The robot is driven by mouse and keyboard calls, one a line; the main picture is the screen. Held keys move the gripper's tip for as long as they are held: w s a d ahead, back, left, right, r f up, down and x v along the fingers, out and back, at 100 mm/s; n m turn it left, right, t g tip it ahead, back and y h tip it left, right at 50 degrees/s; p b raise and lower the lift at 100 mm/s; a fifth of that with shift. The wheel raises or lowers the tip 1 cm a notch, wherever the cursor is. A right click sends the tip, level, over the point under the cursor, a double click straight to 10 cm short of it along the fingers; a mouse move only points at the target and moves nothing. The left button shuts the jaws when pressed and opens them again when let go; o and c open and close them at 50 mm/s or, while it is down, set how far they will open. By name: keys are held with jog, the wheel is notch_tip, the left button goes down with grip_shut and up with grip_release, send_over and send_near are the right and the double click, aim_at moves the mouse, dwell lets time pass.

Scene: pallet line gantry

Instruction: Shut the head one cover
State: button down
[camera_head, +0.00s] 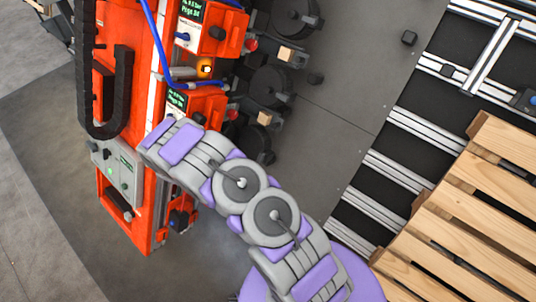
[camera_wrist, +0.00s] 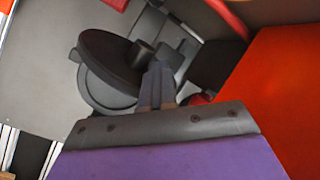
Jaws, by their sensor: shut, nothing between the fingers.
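My gripper (camera_wrist: 158,82) is shut and empty; its dark fingers point at a round assembly in the wrist view. A dark round disc (camera_wrist: 106,60), perhaps a cover, stands tilted over a lighter grey round part (camera_wrist: 104,94). A short round knob (camera_wrist: 139,52) is at its right, by the fingertips; I cannot tell whether they touch. In the head view, an upper print head (camera_head: 206,38) and a lower one (camera_head: 198,100) have small green-lettered screens too small to read surely, so I cannot tell which is head one. My fingers are not visible there.
An orange machine frame (camera_head: 125,225) with a grey control panel (camera_head: 120,165) stands at left. Its orange wall (camera_wrist: 285,95) is close at the gripper's right. A black cable chain (camera_head: 122,90) and blue hose (camera_head: 160,50) hang on it. Wooden pallets (camera_head: 485,195) lie at right.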

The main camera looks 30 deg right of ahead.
jog(key=shift+s+d+f, duration=0.35)
jog(key=shift+f, duration=0.3)
jog(key=s+d+b, duration=0.1)
jog(key=s+b, duration=0.1)
jog(key=s, duration=0.1)
jog(key=shift+d, duration=0.4)
dwell(0.3)
jog(key=shift+s+d+f+b, duration=0.15)
jog(key=shift+s+d+b, duration=0.45)
jog(key=shift+s+b, duration=0.05)
jog(key=shift+s+d+f+b, duration=0.15)
jog(key=shift+s+d+b, duration=0.45)
jog(key=shift+b, duration=0.05)
jog(key=shift+a, duration=0.1)
